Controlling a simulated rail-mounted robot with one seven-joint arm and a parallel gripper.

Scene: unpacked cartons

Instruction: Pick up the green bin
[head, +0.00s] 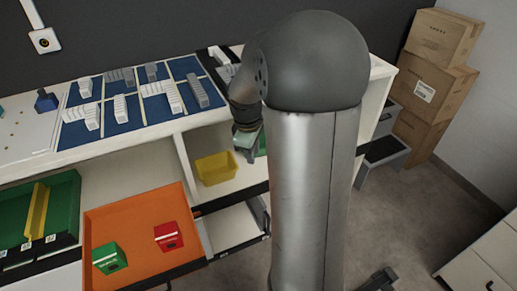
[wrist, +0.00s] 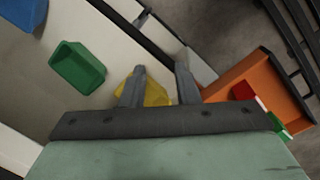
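The green bin (wrist: 78,67) is a small open-topped bin on the pale shelf, left of my fingers in the wrist view. In the head view only a sliver of green (head: 262,146) shows beside my arm; the rest is hidden. My gripper (wrist: 160,70) is open, with a clear gap between its two fingers and nothing held. It is apart from the green bin and points toward the yellow bin (wrist: 155,94), which shows between and behind the fingers. In the head view my gripper (head: 247,150) hangs in front of the shelf, right of the yellow bin (head: 215,168).
An orange drawer (head: 128,222) stands open with a red box (head: 168,236) and a green box (head: 109,257). A larger green tray (head: 66,200) lies at the left. A blue bin (wrist: 24,12) shows at the wrist view's corner. Stacked cartons (head: 430,85) stand at right.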

